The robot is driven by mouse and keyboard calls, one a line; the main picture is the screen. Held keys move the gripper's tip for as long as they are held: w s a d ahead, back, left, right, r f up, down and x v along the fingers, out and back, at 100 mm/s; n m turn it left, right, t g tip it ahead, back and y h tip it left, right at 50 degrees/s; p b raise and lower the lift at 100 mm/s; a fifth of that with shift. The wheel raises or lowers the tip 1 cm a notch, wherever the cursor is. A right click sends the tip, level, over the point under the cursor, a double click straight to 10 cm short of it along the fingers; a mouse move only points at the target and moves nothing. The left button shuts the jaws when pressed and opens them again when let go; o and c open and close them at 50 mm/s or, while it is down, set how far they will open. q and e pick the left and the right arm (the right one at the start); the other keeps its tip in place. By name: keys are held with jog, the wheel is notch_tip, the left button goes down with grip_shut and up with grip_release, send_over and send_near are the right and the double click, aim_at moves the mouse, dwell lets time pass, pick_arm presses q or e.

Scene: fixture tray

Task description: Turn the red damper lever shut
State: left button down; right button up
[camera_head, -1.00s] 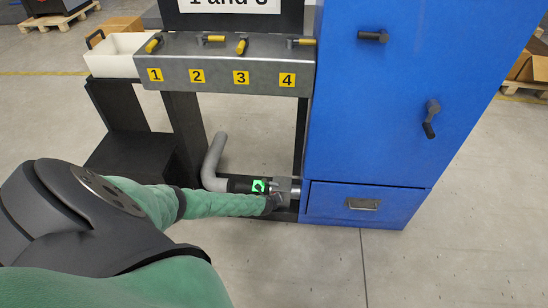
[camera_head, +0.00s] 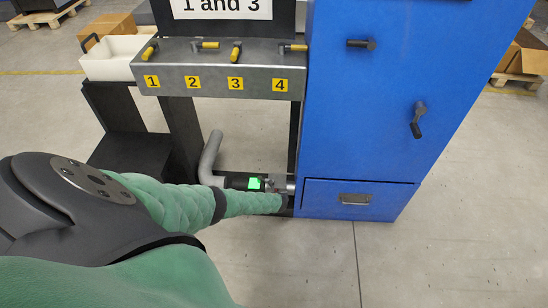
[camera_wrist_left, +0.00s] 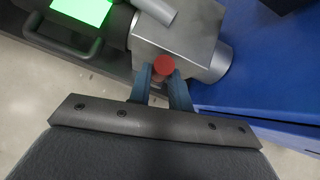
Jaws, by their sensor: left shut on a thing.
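The red damper lever (camera_wrist_left: 163,66) shows in the left wrist view as a round red end in front of a grey metal block (camera_wrist_left: 190,40) on the pipe. My left gripper (camera_wrist_left: 160,80) has its two blue-grey fingers shut on it, one on each side. The rest of the lever is hidden behind the fingers and the red end. In the head view my arm reaches down to the pipe beside the blue cabinet, and the lever cannot be made out there. My right gripper is in neither view.
A bright green indicator (camera_head: 255,183) sits on the pipe left of the block. The blue cabinet (camera_head: 340,130) stands close on the right, with a drawer (camera_head: 350,198) low down. A valve panel (camera_head: 218,65) numbered 1 to 4 is above. The floor in front is clear.

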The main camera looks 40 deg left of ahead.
pick_arm(q)
jog(key=shift+w+d+y, duration=0.1)
jog(key=shift+d+y, duration=0.1)
jog(key=shift+y, duration=0.1)
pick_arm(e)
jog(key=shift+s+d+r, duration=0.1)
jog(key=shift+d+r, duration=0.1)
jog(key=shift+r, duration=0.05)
pick_arm(q)
jog(key=c, duration=1.3)
grip_release()
jog(key=shift+f, duration=0.1)
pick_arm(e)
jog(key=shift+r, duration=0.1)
pick_arm(q)
jog(key=p+v, duration=0.3)
jog(key=v, duration=0.4)
jog(key=shift+d+r, duration=0.2)
jog(key=shift+r, duration=0.15)
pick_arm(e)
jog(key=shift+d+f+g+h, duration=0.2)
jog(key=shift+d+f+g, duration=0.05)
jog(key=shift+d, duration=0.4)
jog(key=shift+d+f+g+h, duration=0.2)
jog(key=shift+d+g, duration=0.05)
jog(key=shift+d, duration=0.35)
